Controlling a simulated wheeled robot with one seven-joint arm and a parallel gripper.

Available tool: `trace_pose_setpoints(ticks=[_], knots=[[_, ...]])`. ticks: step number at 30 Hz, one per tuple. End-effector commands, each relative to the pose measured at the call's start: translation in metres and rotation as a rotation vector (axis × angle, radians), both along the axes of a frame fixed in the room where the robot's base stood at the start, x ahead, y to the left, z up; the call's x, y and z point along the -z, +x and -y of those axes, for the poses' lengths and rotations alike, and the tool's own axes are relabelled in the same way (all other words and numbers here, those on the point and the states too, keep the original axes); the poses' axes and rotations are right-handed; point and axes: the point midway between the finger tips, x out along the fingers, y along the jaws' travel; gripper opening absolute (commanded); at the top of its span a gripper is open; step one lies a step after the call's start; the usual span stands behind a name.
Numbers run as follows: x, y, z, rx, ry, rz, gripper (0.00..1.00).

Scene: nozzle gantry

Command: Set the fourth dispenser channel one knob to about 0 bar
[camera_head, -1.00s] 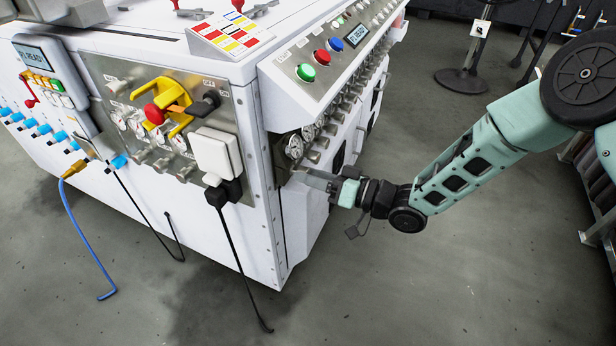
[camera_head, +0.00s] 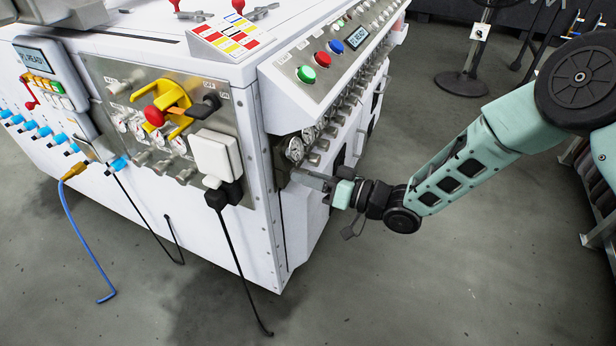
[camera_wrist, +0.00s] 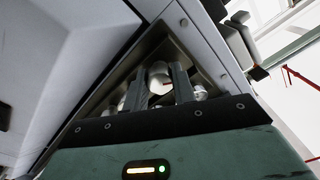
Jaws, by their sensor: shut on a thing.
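My gripper (camera_head: 298,175) reaches the shadowed recess under the sloped button panel at the corner of the white machine. The gripper hides this knob in the head view. A round gauge (camera_head: 295,149) sits just above the gripper; its needle is too small to read. Another pale knob (camera_wrist: 199,92) shows right of the fingers in the wrist view.
Several more gauges and knobs line the recess beyond my gripper. The sloped panel (camera_head: 290,75) with green, red and blue buttons overhangs it. A white box with a black plug (camera_head: 215,155) is on the left face.

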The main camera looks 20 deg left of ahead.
Motion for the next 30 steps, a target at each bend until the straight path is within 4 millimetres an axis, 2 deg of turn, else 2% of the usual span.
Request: trace_pose_setpoints(ticks=[8, 30], knots=[[0.0023, -0.0001, 0.0004, -0.001, -0.015, 0.173, 0.04], [0.0042, 0.0005, 0.0007, -0.001, -0.071, 0.871, 0.04]])
